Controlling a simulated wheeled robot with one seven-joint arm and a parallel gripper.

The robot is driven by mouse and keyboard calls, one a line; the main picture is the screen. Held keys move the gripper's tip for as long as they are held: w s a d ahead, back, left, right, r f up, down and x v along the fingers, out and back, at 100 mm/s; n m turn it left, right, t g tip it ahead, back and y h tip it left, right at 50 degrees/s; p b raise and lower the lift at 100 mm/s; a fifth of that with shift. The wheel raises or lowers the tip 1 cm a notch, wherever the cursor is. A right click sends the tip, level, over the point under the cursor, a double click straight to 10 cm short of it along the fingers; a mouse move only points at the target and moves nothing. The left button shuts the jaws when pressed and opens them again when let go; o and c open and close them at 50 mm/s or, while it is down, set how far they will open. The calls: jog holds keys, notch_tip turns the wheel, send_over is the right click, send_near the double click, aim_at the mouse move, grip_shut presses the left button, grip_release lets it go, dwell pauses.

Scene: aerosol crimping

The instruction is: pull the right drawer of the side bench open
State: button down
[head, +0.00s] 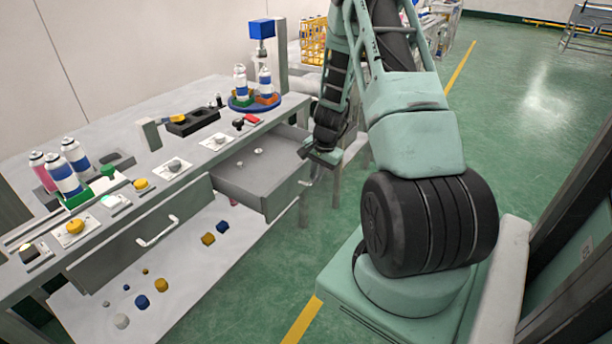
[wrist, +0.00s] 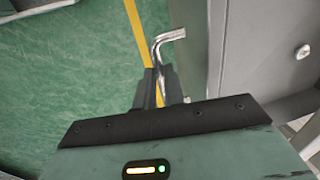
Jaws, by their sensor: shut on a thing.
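The right drawer (head: 246,180) of the side bench (head: 120,212) is pulled out, and a few small light-coloured parts lie in it. In the wrist view my gripper (wrist: 168,88) is shut on the silver bar handle (wrist: 170,38), whose bent end shows above the fingers. The drawer's grey front (wrist: 194,45) and its inside show to the right. The left drawer (head: 140,240), with its own bar handle, is closed.
On the bench top stand spray cans (head: 62,174), knobs and a blue turntable (head: 254,103) with cans. Loose caps (head: 142,301) lie on the lower shelf. Green floor (head: 262,270) is free in front of the drawers.

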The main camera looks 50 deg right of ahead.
jog(key=shift+s+d+b, duration=0.15)
jog(key=shift+s+b, duration=0.2)
jog(key=shift+s, duration=0.95)
jog(key=shift+s+d+b, duration=0.1)
jog(key=shift+s+b, duration=0.25)
jog(key=shift+s, duration=0.95)
jog(key=c, duration=1.5)
grip_release()
jog(key=shift+r, duration=0.1)
jog(key=s+r, duration=0.1)
jog(key=r, duration=0.4)
jog(key=s+r+p, duration=0.1)
jog(key=r, duration=0.5)
jog(key=s+r+p, duration=0.1)
jog(key=r, duration=0.5)
jog(key=shift+s+d, duration=0.1)
jog(key=shift+d, duration=0.05)
